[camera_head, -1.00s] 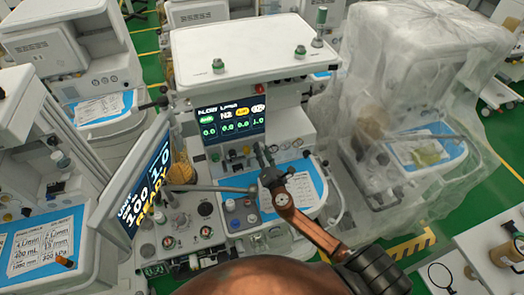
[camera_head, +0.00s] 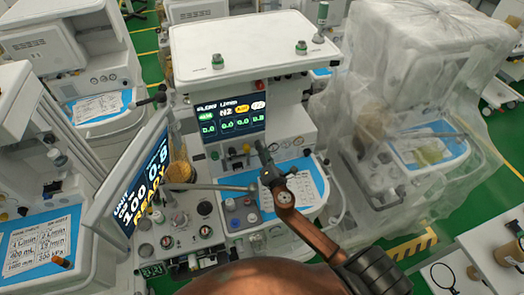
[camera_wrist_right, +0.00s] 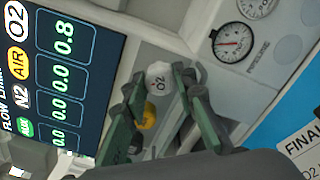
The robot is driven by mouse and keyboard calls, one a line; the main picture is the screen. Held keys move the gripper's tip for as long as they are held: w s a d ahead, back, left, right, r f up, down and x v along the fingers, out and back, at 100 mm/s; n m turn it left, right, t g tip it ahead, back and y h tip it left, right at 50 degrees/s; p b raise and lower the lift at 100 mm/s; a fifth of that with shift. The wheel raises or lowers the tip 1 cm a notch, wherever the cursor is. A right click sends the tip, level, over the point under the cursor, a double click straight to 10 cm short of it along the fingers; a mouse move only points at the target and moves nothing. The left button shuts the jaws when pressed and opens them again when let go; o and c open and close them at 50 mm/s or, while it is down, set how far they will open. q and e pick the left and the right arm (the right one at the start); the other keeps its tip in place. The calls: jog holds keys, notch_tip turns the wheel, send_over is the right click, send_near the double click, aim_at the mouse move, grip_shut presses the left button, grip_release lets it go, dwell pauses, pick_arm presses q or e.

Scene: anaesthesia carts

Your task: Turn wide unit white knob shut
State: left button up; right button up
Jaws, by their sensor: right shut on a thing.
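The white knob (camera_wrist_right: 158,76), marked O2, sits on the grey panel beside the flow screen in the right wrist view. My right gripper (camera_wrist_right: 157,88) has its two green fingers on either side of the knob and is shut on it. In the head view my right gripper (camera_head: 261,149) reaches the panel below the screen, and the knob is hidden there. The flow screen (camera_head: 228,119) of the wide unit is lit, and in the wrist view the same screen (camera_wrist_right: 55,75) reads 0.8 for O2 and 0.0 for the others. My left gripper is out of view.
A yellow knob (camera_wrist_right: 147,117) sits close to the white one, partly behind a finger. A gauge (camera_wrist_right: 233,42) is to the right. A tilted monitor (camera_head: 137,187) stands left of the work surface. A plastic-covered unit (camera_head: 400,90) stands close on the right.

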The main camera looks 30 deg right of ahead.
jog(key=shift+f+m+b, duration=0.1)
jog(key=shift+m+b, duration=1.05)
jog(key=shift+m, duration=1.55)
jog(key=o, duration=1.2)
jog(key=shift+c, duration=0.2)
jog(key=v, duration=0.8)
